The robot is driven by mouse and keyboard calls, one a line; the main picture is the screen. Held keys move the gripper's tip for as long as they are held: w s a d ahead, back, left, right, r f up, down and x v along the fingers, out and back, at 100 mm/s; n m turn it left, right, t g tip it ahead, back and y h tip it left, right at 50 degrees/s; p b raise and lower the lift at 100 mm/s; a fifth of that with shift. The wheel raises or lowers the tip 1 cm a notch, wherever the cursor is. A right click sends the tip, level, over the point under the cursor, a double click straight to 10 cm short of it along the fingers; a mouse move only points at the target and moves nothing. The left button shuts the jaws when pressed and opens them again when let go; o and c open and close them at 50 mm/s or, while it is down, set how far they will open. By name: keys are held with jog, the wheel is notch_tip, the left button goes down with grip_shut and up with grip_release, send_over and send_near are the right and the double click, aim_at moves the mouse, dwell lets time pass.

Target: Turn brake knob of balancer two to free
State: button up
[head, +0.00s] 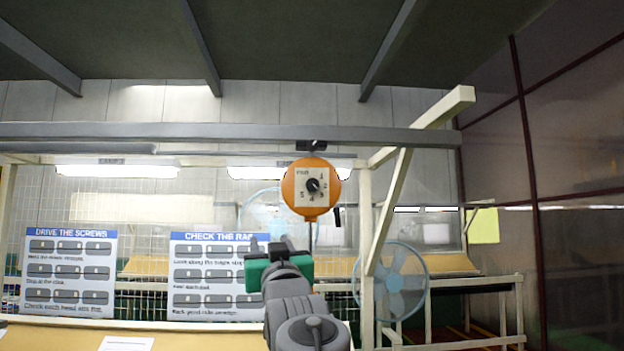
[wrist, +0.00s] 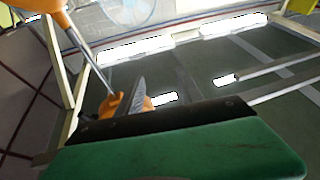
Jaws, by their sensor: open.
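The balancer (head: 331,204) is a round orange body hung from the grey overhead rail in the head view. Its pale square dial plate carries a small word at upper left and numbers around a dark round brake knob (head: 313,186). Which mark the knob points to is too small to tell. My gripper (head: 273,243), with a green palm, is open and empty, below and left of the knob in the head view, apart from it in the picture. In the wrist view, turned upside down, what looks like the balancer (wrist: 109,104) shows orange behind a grey finger; its dial is hidden.
The grey rail (head: 230,134) and a cream post with a diagonal brace (head: 389,212) stand close to the balancer. A rod hangs below it. Two sign boards (head: 68,270) are at left, a blue fan (head: 402,283) at right. Open air surrounds the dial's front.

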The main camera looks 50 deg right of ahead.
aim_at(312, 147)
jog(key=s+d+r+t+h, duration=0.2)
jog(key=s+r+h, duration=0.3)
jog(key=s+r, duration=0.7)
jog(key=p+x, duration=0.1)
jog(key=x, duration=0.1)
jog(key=p+x, duration=0.2)
jog(key=x, duration=0.1)
jog(key=a+p+x, duration=0.1)
jog(key=p+x, duration=0.1)
jog(key=x, duration=0.1)
jog(key=shift+w+r, duration=0.2)
jog(key=shift+r, duration=0.3)
jog(key=shift+w+d+r, duration=0.2)
jog(key=shift+w+d, duration=0.05)
jog(key=shift+w, duration=0.05)
jog(key=shift+f, duration=0.1)
jog(key=shift+c, duration=0.5)
grip_shut()
